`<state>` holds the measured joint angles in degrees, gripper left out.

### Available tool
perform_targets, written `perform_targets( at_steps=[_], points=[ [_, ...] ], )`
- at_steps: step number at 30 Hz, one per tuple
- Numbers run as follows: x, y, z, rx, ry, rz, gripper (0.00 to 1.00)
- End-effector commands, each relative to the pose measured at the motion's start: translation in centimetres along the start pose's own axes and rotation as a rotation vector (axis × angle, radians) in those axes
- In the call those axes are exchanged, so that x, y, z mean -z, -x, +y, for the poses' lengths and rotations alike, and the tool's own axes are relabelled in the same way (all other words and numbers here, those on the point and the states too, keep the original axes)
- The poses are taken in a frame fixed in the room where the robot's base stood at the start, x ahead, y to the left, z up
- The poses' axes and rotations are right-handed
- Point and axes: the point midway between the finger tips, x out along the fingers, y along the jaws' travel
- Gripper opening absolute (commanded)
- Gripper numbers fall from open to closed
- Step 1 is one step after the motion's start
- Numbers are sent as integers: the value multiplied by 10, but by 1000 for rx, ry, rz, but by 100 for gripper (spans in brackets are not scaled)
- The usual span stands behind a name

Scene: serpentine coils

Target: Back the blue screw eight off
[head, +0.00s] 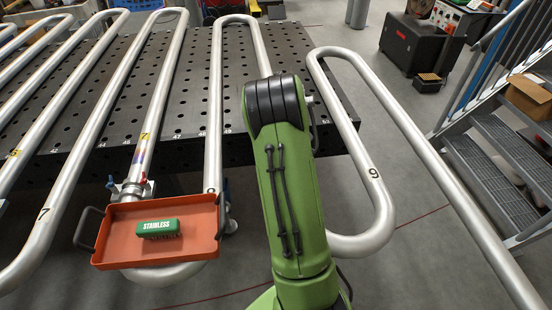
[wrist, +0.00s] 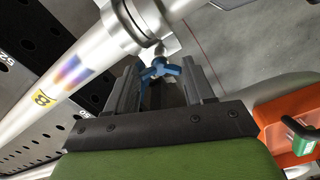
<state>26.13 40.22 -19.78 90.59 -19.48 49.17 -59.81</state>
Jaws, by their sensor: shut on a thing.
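The blue screw (wrist: 163,70) has a winged blue head and sits under a metal pipe clamp (wrist: 135,25) in the wrist view. My gripper (wrist: 160,85) has its two dark fingers on either side of the blue head and is shut on it. The pipe beside it carries a yellow tag marked 8 (wrist: 42,98) and a rainbow heat stain. My gripper is out of sight there, and my green arm hides part of the area.
A perforated black table (head: 185,150) lies beneath. Pipe 9 (head: 374,185) loops at the right, with stairs beyond.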

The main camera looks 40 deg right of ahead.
Motion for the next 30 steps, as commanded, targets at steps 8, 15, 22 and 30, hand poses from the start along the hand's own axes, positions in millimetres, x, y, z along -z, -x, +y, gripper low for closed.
perform_targets(
  at_steps=[8,15,22,30],
  points=[
    [0,-4,-3,13,158,-3,22],
    [0,-4,-3,13,222,-2,22],
    [0,-4,-3,14,235,-2,22],
    [0,-4,-3,14,234,-2,54]
  ],
)
